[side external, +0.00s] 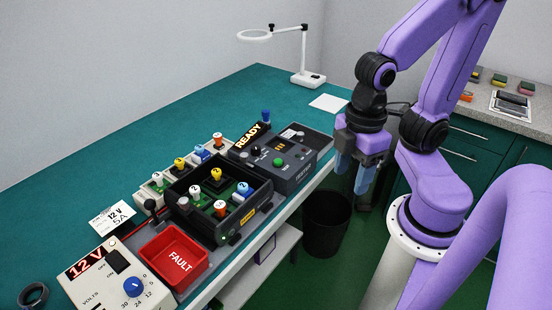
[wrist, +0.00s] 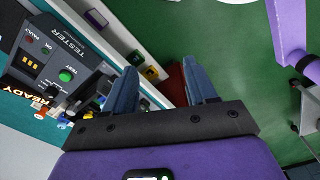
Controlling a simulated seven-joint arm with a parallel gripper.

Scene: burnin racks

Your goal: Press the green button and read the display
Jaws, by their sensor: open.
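The dark tester box (side external: 300,172) stands at the right end of the bench equipment, with a green button (side external: 279,161) on its top panel. The button, labelled TEST, also shows in the wrist view (wrist: 66,75). A small window with yellow-orange marks, likely the display (wrist: 30,63), sits beside it; I cannot read a value. A lit sign (side external: 248,135) behind the tester reads READY. My gripper (side external: 355,176) is open and empty, to the right of the tester and past the bench's front edge, apart from the button. Its two blue fingers point down in the side view.
A black tray (side external: 240,216) with several coloured numbered pieces is left of the tester. A red FAULT bin (side external: 173,258) and a 12 V supply (side external: 118,276) stand farther left. A black waste bin (side external: 326,222) is on the floor below my gripper. The bench's back is mostly clear.

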